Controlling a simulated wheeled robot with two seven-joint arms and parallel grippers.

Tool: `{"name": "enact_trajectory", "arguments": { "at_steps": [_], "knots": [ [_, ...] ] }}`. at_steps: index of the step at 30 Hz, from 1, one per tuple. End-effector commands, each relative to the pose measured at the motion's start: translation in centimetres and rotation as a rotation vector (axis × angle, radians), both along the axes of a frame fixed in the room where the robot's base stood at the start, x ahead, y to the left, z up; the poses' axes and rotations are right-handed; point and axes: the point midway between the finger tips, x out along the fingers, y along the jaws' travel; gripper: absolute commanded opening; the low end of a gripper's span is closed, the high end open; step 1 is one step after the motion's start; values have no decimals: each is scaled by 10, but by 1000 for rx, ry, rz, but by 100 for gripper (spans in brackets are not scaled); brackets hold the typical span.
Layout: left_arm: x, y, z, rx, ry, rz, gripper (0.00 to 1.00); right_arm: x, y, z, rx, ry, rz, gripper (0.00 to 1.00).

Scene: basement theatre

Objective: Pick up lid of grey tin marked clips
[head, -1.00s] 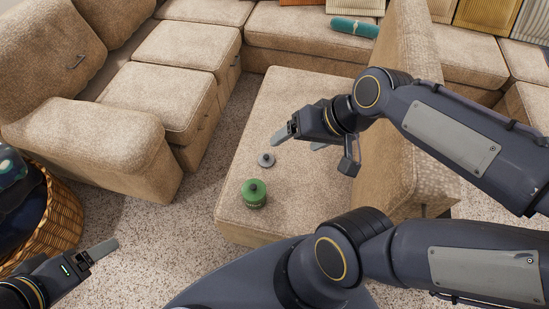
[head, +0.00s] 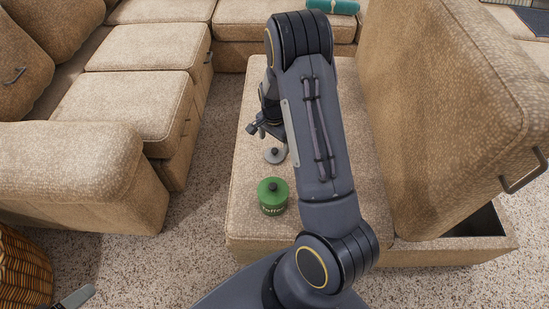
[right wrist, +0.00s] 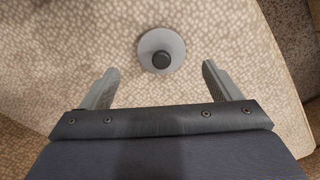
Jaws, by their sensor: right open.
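A round grey lid (head: 275,156) with a dark knob is on the beige ottoman, behind the green tin. The right wrist view shows this lid (right wrist: 162,50) from above; whether a tin is under it I cannot tell, and no "clips" marking is readable. My right gripper (head: 267,130) is at the lid's far side in the head view, partly hidden by my arm. In the right wrist view its fingers (right wrist: 160,72) are spread and empty, with the lid centred just beyond the tips. My left gripper (head: 74,298) shows only a finger at the bottom left edge.
A green tin (head: 273,204) with a green lid and dark knob stands in front of the grey lid. The ottoman (head: 255,228) has a raised padded section (head: 440,120) at right over an open compartment. A sofa (head: 80,170) is at left, a wicker basket (head: 22,270) lower left.

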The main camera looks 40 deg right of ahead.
Motion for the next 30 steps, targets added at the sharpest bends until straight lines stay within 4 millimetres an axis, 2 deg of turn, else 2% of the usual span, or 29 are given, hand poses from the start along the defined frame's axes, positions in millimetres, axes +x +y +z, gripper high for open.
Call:
{"name": "enact_trajectory", "arguments": {
  "at_steps": [5, 13, 21, 30],
  "knots": [
    [0, 0, -8, 0, 0, 0, 81, 1, -1, -17, 1, 0, 1, 84],
    [0, 0, -24, 0, 0, 0, 81, 2, -4, -56, 2, 1, 3, 84],
    [0, 0, -24, 0, 0, 0, 81, 3, -4, -58, 2, -1, 3, 84],
    [0, 0, -24, 0, 0, 0, 81, 2, -4, -58, 2, -1, 3, 45]
  ]
}}
